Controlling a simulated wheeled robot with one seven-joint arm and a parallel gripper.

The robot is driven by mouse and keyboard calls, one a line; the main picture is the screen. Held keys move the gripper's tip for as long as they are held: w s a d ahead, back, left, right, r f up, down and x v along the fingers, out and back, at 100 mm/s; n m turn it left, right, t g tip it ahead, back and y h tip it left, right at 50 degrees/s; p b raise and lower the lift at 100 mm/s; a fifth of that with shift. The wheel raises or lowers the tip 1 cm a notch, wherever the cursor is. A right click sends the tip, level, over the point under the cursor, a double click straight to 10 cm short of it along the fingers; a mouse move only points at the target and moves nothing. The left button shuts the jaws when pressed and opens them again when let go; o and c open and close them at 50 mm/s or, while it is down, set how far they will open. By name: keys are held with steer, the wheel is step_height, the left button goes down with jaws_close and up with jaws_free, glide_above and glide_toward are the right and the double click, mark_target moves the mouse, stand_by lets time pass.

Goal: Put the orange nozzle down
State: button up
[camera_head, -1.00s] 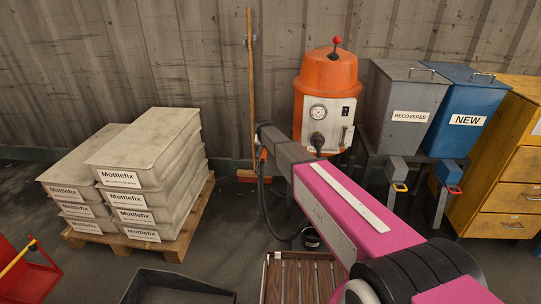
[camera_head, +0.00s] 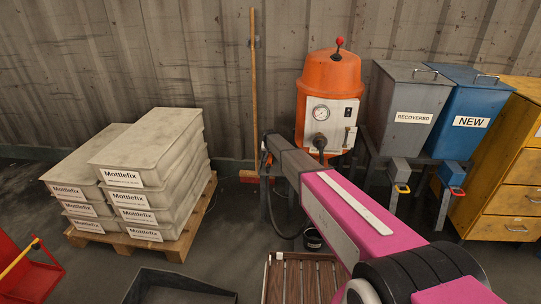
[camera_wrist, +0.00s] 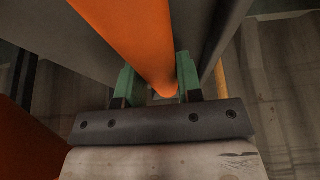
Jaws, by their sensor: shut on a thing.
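The orange nozzle (camera_wrist: 138,40) fills the upper middle of the wrist view as a smooth orange tube, running down between the two green fingers. My gripper (camera_wrist: 157,84) is shut on it. In the head view my arm reaches forward to the front of the orange machine (camera_head: 328,80), left of its gauge panel. I cannot tell whether the nozzle touches any support.
Grey (camera_head: 405,105) and blue (camera_head: 470,115) hoppers stand right of the machine, beside a yellow cabinet (camera_head: 510,180). A broom (camera_head: 253,90) leans on the wall. Grey tubs lie stacked on a pallet (camera_head: 170,245) at left. A slatted wooden piece (camera_head: 300,280) lies below my arm.

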mark_target(270, 157)
steer(key=shift+f, duration=0.15)
steer(key=o, duration=1)
steer(key=shift+c, duration=0.2)
steer(key=v, duration=1.2)
